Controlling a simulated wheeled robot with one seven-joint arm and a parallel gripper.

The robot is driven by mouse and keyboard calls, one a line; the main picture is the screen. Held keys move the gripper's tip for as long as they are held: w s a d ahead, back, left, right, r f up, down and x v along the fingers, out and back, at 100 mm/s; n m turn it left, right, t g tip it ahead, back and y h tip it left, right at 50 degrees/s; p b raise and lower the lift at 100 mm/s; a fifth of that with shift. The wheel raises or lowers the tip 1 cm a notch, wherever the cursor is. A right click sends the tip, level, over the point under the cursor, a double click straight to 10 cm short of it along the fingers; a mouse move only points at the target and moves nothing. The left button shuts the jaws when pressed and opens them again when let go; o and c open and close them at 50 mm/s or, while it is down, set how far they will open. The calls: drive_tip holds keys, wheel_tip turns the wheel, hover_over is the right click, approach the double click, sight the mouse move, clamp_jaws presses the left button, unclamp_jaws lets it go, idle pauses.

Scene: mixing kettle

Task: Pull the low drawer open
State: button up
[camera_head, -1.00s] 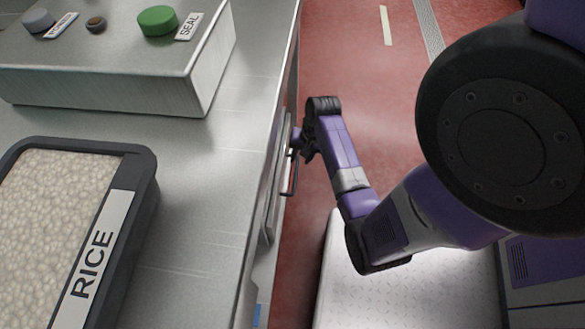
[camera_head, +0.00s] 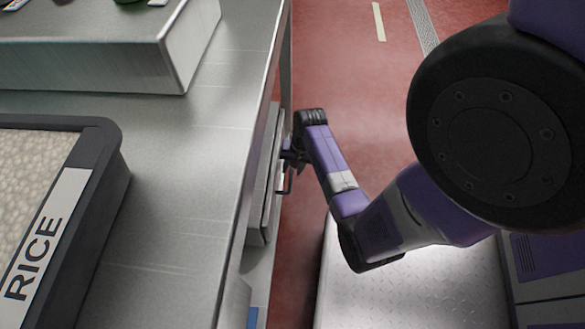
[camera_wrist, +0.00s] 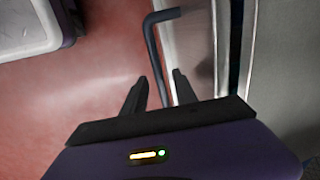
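The low drawer (camera_head: 266,185) is under the steel counter. Its pale front stands a little out beyond the counter edge in the head view. Its dark bar handle (camera_wrist: 151,40) fills the middle of the wrist view, and it also shows beside the drawer front in the head view (camera_head: 284,191). My gripper (camera_wrist: 160,78) is at the handle, with one dark finger on each side of the bar. Narrow gaps show between the bar and the fingers, so it looks open around the handle. Contact with the bar cannot be told. The drawer's inside is hidden.
The steel counter (camera_head: 185,190) carries a black tub of rice (camera_head: 90,205) and a metal control box (camera_head: 120,65). The red floor (camera_head: 340,75) beside the drawer is clear beyond my arm.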

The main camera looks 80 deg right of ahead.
clamp_jaws()
idle(1.3)
